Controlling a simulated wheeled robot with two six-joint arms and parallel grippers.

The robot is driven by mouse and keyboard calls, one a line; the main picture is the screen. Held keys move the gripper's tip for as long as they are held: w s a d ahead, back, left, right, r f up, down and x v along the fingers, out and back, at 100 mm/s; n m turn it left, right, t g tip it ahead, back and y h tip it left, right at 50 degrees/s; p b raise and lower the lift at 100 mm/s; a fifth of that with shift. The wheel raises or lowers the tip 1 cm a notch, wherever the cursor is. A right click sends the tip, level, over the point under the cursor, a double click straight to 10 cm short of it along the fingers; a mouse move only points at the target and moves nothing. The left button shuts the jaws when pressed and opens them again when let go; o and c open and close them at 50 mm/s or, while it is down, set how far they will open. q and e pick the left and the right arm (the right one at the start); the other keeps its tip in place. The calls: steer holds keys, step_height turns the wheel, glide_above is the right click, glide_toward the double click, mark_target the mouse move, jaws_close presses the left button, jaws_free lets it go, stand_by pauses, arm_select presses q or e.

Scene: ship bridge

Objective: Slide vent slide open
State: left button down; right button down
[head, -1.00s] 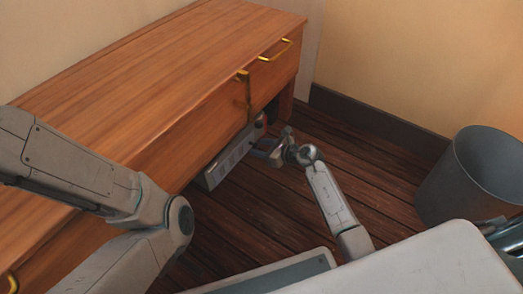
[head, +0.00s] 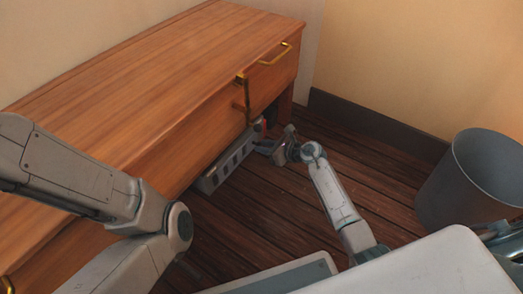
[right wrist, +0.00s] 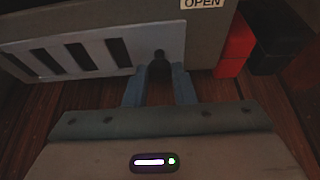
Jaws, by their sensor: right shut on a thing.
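The vent (head: 214,177) is a grey metal unit with dark slots, low beside the wooden cabinet. In the right wrist view its slotted plate (right wrist: 97,55) carries a small dark knob (right wrist: 159,57) at its right end. Several slots look dark. My right gripper (right wrist: 160,75) has its two blue-grey fingers closed around this knob. In the head view the right gripper (head: 263,146) is at the right end of the vent, and the arm partly hides the contact. My left arm crosses the left side, with its gripper out of view.
An "OPEN" label (right wrist: 202,3) sits above the plate's right end, with a red block (right wrist: 233,46) and a black block beside it. The wooden cabinet (head: 150,85) with brass handles overhangs the vent. A grey bin (head: 470,180) stands at right. Dark floorboards between are clear.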

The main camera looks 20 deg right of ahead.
steer(key=c, duration=1.5)
jaws_free()
steer(key=shift+w+d, duration=0.15)
steer(key=shift+d, duration=0.1)
steer(key=o, duration=0.3)
steer(key=p+v, duration=0.5)
steer(key=v, duration=0.5)
steer(key=shift+s+r, duration=0.2)
steer(key=shift+s, duration=0.15)
steer(key=shift+d, duration=0.1)
